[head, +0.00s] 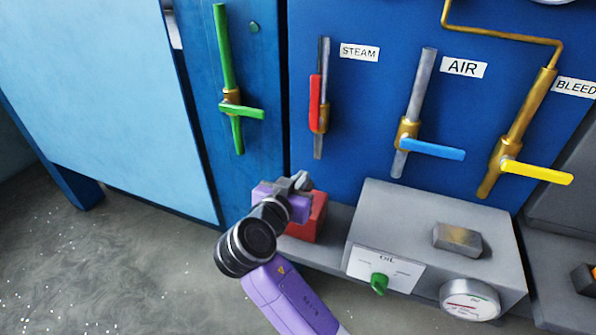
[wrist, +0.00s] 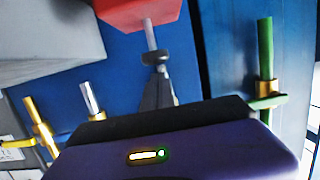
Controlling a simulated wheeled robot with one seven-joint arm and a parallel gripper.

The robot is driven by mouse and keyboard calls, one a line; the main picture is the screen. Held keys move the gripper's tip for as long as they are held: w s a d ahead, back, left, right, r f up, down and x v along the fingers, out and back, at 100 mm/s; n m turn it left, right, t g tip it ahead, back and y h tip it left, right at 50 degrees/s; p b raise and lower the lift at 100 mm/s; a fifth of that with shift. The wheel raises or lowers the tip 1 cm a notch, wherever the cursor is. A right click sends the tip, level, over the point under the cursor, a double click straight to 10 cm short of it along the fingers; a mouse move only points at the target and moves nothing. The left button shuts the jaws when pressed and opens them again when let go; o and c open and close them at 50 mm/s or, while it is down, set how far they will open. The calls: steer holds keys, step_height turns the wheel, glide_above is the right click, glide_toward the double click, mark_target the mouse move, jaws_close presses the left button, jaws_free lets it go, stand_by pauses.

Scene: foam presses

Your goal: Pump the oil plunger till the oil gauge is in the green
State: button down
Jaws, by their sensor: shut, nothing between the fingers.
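The oil unit is a grey box (head: 375,220) with an OIL plate, a green knob (head: 379,284) and a round oil gauge (head: 470,300). The gauge has a white face with red marking; its needle is too small to read. A red block (head: 308,222) stands left of the box, partly behind my gripper (head: 299,182). In the wrist view, which is upside down, a thin grey rod (wrist: 150,33) with a darker collar or knob comes from the red block (wrist: 135,12). My gripper (wrist: 160,80) is shut and empty, in line with the rod's end; I cannot tell whether they touch.
A blue panel behind carries valves with green (head: 241,111), red (head: 314,103), blue (head: 432,149) and yellow (head: 537,172) handles. A brown block (head: 458,238) lies on the grey box. Open floor (head: 90,260) is at the left.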

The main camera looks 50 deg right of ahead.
steer(key=shift+f, duration=0.45)
step_height(320, 180, down, 5)
steer(key=b, duration=0.4)
stand_by(0.3)
